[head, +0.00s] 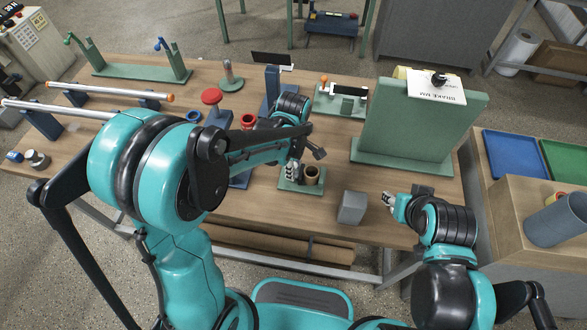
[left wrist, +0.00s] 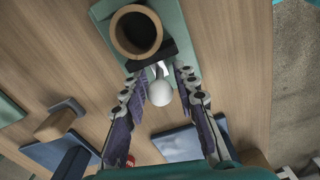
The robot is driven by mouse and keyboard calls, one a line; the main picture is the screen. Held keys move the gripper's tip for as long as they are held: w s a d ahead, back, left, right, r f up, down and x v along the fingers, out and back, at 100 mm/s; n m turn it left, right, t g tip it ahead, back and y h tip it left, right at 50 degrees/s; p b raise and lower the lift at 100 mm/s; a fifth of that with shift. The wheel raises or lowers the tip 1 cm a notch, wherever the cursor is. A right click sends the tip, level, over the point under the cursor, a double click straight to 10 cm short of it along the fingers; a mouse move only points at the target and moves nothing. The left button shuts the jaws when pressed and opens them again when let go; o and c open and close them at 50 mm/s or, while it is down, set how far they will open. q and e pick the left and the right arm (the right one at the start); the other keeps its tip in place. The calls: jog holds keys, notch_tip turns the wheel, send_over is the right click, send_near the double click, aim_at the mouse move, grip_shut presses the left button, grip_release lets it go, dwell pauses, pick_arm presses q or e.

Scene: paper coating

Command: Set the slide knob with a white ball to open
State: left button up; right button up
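The white ball knob (left wrist: 160,93) shows in the left wrist view on a dark slide piece (left wrist: 150,62) that crosses a green plate (left wrist: 178,40). My left gripper (left wrist: 157,75) is open, with one finger on each side of the ball and a gap on both sides. A brown round cup (left wrist: 136,31) sits on the same plate, just beyond the ball. In the head view this green plate (head: 300,187) lies at the middle front of the table, below my left arm. The ball itself is hard to make out there. My right gripper (head: 389,199) is low at the table's right front; its finger opening is too small to judge.
A grey block (head: 352,207) stands between the plate and my right gripper. A tall green board (head: 416,122) rises behind. A red knob (head: 211,97) and other green and blue fixtures stand at the left and back of the wooden table.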

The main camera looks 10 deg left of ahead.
pick_arm(q)
grip_shut()
dwell(0.3)
jog(key=shift+a, duration=1.1)
grip_release()
notch_tip(320, 180, up, 12)
